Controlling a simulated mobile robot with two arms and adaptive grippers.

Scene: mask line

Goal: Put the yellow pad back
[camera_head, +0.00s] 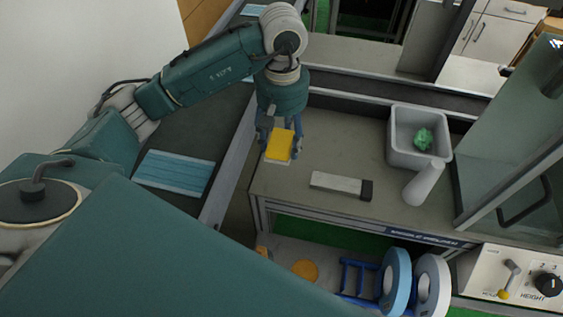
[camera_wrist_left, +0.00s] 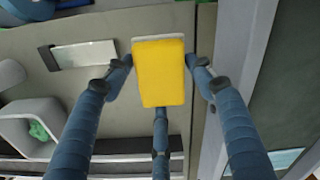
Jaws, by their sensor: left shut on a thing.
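The yellow pad (camera_head: 280,144) is at the left end of the grey bench top, at my left gripper (camera_head: 283,143). In the left wrist view the yellow pad (camera_wrist_left: 160,72) lies between the blue fingers of my left gripper (camera_wrist_left: 161,85), which are shut on it. A pale strip shows along one end of the pad, in the head view just below it. I cannot tell whether the pad touches the bench. My right gripper is not in view.
A grey bin (camera_head: 418,137) with a green crumpled thing stands at the bench's right, beside a pale cylinder (camera_head: 423,184). A white block with a dark end (camera_head: 341,186) lies mid-bench. A blue mask (camera_head: 175,173) lies on the dark belt at left. Rolls (camera_head: 396,282) stand below the bench.

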